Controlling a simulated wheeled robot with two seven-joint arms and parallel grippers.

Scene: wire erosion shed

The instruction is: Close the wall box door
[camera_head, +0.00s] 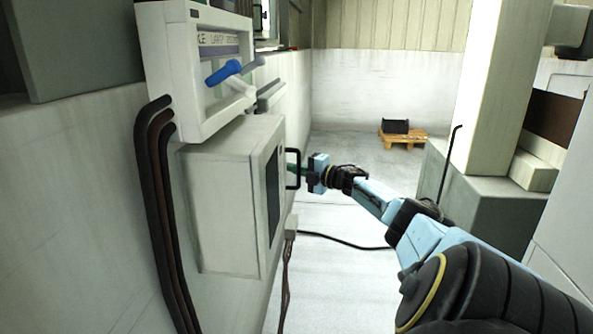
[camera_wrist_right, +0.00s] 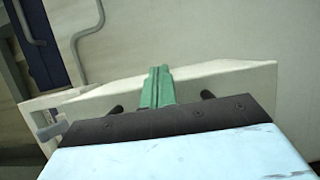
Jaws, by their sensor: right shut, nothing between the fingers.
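The wall box (camera_head: 215,205) is a cream cabinet on the left wall. Its front faces right and carries a dark window (camera_head: 272,195) and a black bar handle (camera_head: 293,168). The door looks shut or nearly so; I cannot tell whether a small gap remains. My right gripper (camera_head: 294,170) reaches in from the right, with its fingertips at the handle, partly hidden. In the right wrist view its green fingers (camera_wrist_right: 158,85) are together and empty, over a cream edge (camera_wrist_right: 225,84). Contact is unclear. My left gripper is out of view.
Above the box hangs a cream switch unit (camera_head: 200,75) with a blue lever (camera_head: 223,73). Dark conduits (camera_head: 160,190) run down the wall. A pale pillar (camera_head: 495,90) stands at right. A pallet with a black crate (camera_head: 396,126) lies far back. A black cable crosses the open floor.

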